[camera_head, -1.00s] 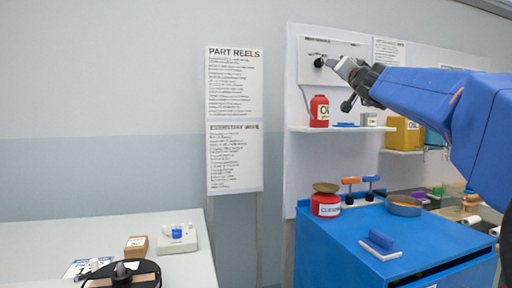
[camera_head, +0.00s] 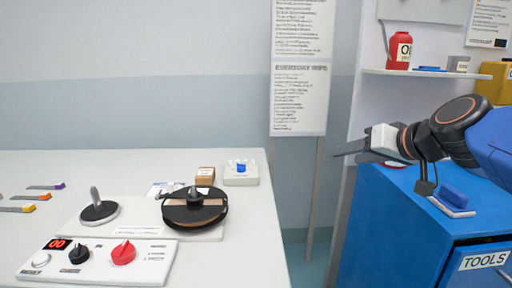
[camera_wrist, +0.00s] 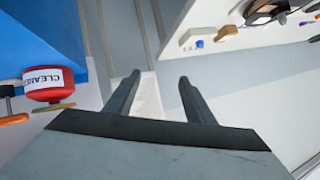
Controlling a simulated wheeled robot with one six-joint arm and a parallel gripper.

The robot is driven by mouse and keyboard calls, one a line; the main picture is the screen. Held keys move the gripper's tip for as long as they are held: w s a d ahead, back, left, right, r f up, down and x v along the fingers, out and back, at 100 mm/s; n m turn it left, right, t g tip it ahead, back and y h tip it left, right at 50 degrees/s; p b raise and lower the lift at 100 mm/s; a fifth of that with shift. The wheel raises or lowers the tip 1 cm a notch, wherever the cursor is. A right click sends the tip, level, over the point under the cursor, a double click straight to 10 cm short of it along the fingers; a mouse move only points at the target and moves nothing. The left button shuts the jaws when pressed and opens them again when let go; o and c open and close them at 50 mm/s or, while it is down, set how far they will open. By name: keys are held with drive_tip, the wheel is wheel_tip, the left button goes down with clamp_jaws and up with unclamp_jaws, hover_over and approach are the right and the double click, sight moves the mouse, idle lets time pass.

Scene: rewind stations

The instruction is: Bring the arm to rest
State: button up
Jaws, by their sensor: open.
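Past the fingers lie a pale upright sheet and the wall. The blue cabinet (camera_head: 385,225) stands below and right of my gripper. My gripper appears to touch nothing.
A white table (camera_head: 245,215) at the left holds a black reel (camera_head: 195,212), a spindle (camera_head: 99,210) and a control panel (camera_head: 95,262) with a red knob. A red cleaner tin (camera_wrist: 45,88) is beside my gripper in the wrist view. A gap separates table and cabinet.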

drive_tip(key=s+d+f+g+h, duration=0.2)
drive_tip(key=s+f+g, duration=0.1)
drive_tip(key=s+f, duration=0.7)
drive_tip(key=s+d+f+g+h, duration=0.2)
drive_tip(key=s+f, duration=0.7)
drive_tip(key=f, duration=0.5)
drive_tip(key=shift+s+d+f+g+h, duration=0.35)
drive_tip(key=shift+d+f+g+h, duration=0.05)
drive_tip(key=shift+d+g, duration=0.3)
